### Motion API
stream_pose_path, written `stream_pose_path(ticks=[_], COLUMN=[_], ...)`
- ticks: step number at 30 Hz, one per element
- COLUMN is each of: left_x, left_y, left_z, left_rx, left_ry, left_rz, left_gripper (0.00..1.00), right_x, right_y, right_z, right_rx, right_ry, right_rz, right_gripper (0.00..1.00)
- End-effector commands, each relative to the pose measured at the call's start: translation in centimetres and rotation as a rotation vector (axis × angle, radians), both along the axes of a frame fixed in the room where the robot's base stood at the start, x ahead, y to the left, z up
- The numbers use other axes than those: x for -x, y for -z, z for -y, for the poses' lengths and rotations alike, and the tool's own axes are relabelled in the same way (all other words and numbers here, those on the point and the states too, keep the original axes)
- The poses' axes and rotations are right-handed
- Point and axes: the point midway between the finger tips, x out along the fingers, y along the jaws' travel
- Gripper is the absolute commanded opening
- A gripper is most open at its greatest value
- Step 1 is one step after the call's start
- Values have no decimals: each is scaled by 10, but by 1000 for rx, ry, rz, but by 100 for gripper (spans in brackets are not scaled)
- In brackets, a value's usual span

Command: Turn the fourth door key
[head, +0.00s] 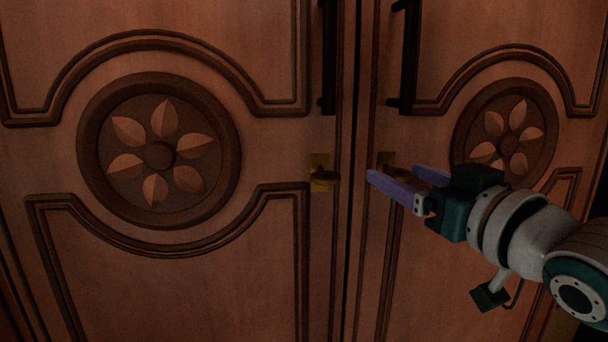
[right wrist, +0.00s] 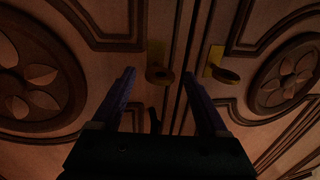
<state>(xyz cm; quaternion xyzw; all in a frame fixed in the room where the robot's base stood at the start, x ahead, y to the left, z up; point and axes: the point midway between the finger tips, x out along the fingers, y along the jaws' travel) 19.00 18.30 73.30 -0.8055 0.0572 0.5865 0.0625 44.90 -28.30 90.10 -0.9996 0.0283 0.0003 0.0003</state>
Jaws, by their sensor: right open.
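Two keys in brass plates show near the seam of the wooden doors. The left door's key (head: 325,176) stands clear of my gripper; it also shows in the right wrist view (right wrist: 228,75). The right door's key (head: 393,172) is partly hidden by my right gripper (head: 392,174). In the right wrist view this key (right wrist: 159,75) appears between the two open purple fingers, near their tips; I cannot tell whether they touch it. I cannot tell which key counts as the fourth. My left gripper is not in view.
Black vertical handles (head: 329,60) (head: 408,55) stand out above the keys, one on each door. Carved flower rosettes (head: 160,152) (head: 508,130) and raised mouldings decorate the panels. The space in front of the left door is free.

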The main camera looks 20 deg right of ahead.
Motion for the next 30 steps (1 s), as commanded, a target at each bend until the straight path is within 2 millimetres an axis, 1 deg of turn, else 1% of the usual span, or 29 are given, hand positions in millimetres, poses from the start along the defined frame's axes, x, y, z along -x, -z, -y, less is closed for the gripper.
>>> stream_pose_path(ticks=[3,23,24,30], left_x=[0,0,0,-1], left_y=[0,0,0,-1], left_z=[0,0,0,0], left_rx=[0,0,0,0], left_ry=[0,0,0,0], left_rz=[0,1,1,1], left_gripper=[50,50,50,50], right_x=[0,0,0,0], right_y=[0,0,0,-1], right_z=[0,0,0,0], right_rx=[0,0,1,5], right_ry=[0,0,0,0], right_rz=[0,0,0,0], right_gripper=[77,2,0,0])
